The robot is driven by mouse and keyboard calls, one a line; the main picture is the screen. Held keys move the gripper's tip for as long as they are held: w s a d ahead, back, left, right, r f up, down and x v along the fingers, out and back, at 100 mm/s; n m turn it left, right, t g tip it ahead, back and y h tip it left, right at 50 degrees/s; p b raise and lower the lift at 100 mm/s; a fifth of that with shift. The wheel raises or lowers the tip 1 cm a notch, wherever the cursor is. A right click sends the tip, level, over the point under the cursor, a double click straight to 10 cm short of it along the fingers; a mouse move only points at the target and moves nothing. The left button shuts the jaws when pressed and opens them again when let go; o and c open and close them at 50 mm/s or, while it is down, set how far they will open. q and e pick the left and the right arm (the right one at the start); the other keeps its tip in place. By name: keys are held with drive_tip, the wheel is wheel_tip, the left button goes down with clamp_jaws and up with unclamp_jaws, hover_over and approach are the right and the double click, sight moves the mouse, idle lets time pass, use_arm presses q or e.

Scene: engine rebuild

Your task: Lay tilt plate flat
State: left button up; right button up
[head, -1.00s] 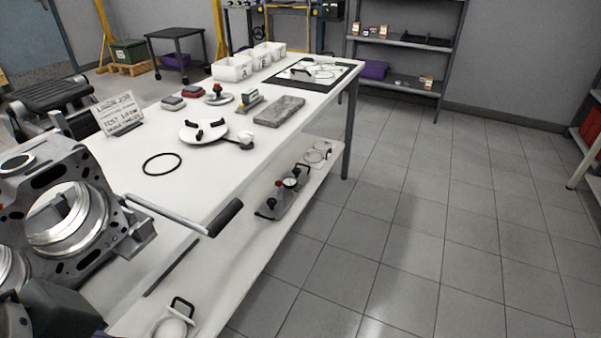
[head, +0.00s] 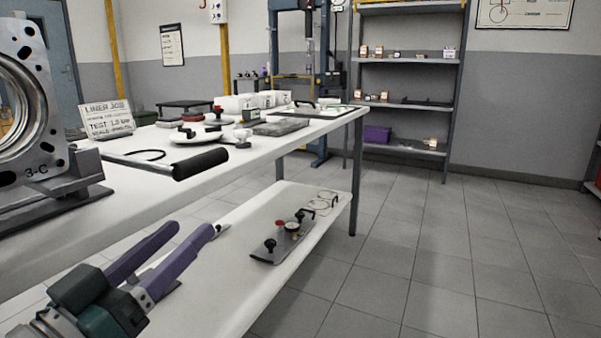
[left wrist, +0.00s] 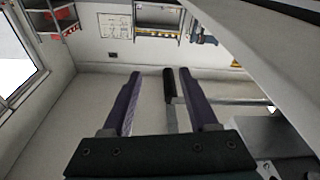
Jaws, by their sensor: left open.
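A grey metal plate marked 3-C (head: 38,172) with a large round bore stands upright at the left edge of the bench in the head view. It is cut off by the frame, and I take it to be the tilt plate. A bar with a black grip (head: 200,163) reaches over the bench edge beside it. My left gripper (head: 195,228), with purple fingers, is open and empty below that grip, in front of the bench. In the left wrist view the black grip (left wrist: 169,84) appears between the spread fingers (left wrist: 158,76), apart from them. My right gripper is not in view.
The white bench (head: 80,228) holds a sign (head: 107,119), a round white plate (head: 195,137) and a grey slab (head: 281,127). The lower shelf (head: 225,275) carries a gauge tool (head: 285,240). Open floor lies right of the bench.

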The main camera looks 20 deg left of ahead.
sight(201, 163)
use_arm(q)
drive_tip(key=w+r, duration=0.2)
drive_tip(key=w+a+r+t, duration=0.1)
drive_tip(key=w+r, duration=0.1)
drive_tip(key=w, duration=0.1)
drive_tip(key=w+a+r+t+b, duration=0.1)
drive_tip(key=w+r, duration=0.1)
drive_tip(key=w, duration=0.1)
drive_tip(key=shift+r+n, duration=0.3)
clamp_jaws()
idle(0.4)
idle(0.9)
